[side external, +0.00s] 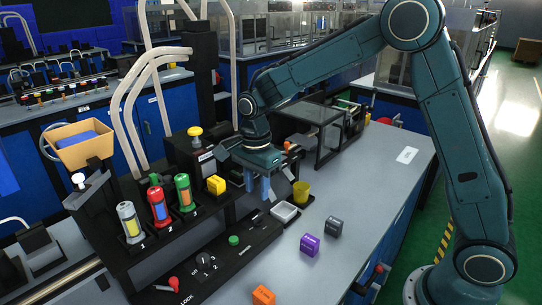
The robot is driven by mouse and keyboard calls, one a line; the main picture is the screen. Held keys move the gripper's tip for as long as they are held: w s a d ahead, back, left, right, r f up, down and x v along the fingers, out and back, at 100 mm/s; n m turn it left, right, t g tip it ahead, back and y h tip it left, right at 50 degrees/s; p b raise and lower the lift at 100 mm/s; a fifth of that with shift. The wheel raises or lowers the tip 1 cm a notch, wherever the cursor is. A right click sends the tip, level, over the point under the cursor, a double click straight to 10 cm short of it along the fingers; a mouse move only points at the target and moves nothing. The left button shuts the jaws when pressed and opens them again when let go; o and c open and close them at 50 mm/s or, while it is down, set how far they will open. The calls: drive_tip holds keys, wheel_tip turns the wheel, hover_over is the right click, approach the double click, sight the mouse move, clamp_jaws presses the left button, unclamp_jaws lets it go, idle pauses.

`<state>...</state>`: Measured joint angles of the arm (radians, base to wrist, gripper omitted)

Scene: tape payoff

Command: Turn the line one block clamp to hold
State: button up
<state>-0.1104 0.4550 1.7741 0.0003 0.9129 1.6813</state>
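The black station on the left carries three numbered blocks. Line one (130,222) has a grey and yellow cylinder, line two (158,205) a red one and line three (184,192) a green one. A clamp marked as line one's, and its setting, cannot be made out. On the lower panel are a black rotary knob (204,259) and a red-handled lever (172,284) beside the word LOCK. My gripper (259,187) points down behind and right of the panel, well away from block one. Its blue fingers look apart, with nothing seen between them.
Purple (310,244), dark grey (333,227) and orange (263,295) pieces lie on the grey bench (375,200). Pale hoses (130,105) rise behind the blocks.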

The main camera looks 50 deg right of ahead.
sight(258, 215)
wheel_tip(258, 215, down, 8)
drive_tip(key=shift+f, duration=0.1)
idle(0.4)
drive_tip(key=shift+c, duration=0.2)
clamp_jaws()
